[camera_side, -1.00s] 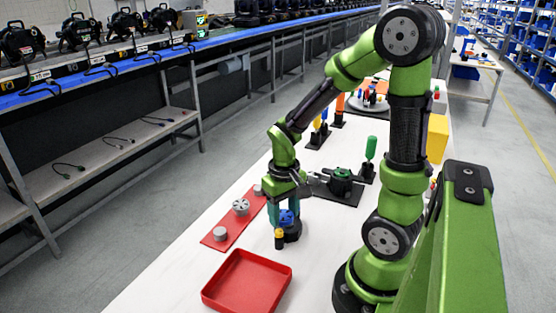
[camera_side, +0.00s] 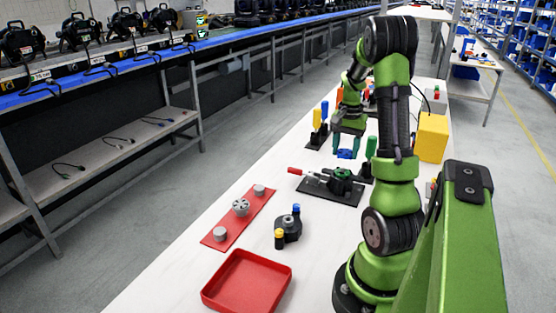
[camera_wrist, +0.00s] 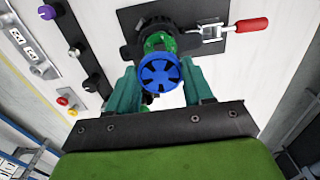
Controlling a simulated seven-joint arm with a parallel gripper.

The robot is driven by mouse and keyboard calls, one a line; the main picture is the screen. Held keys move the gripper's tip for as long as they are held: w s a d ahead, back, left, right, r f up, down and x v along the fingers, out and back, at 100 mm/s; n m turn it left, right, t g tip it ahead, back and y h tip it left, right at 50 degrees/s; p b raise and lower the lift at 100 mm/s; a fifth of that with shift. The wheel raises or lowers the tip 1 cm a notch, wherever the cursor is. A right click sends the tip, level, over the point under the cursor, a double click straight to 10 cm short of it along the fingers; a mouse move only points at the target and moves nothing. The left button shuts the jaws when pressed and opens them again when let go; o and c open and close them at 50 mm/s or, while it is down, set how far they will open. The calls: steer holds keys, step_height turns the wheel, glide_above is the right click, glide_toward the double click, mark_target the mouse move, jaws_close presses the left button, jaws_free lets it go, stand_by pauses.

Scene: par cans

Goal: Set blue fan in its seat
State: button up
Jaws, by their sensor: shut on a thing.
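The blue fan (camera_wrist: 160,75) is a round, slotted disc between the two teal fingers of my gripper (camera_wrist: 158,84) in the wrist view. In the side view the blue fan (camera_side: 346,154) hangs at the fingertips of my gripper (camera_side: 348,152), raised above the table. A black round housing with a green inside (camera_side: 341,176) sits on a dark plate (camera_side: 325,192), nearer the side camera than the fan. In the wrist view the housing (camera_wrist: 143,27) lies just beyond the fan, which partly hides it. I cannot tell for sure that it is the seat.
A toggle clamp with a red handle (camera_wrist: 250,25) is beside the housing. A green-topped post (camera_side: 371,146) stands close to my gripper. A dark holder (camera_side: 288,228), a red strip with grey parts (camera_side: 228,230), a red tray (camera_side: 245,300) and a yellow box (camera_side: 431,139) are around.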

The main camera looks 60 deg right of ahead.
mark_target(342, 171)
steer(key=shift+f, duration=2.5)
steer(key=shift+a+f, duration=0.1)
steer(key=shift+f, duration=0.05)
steer(key=o, duration=0.7)
steer(key=o, duration=0.6)
steer(key=shift+c, duration=0.2)
step_height(342, 171, up, 17)
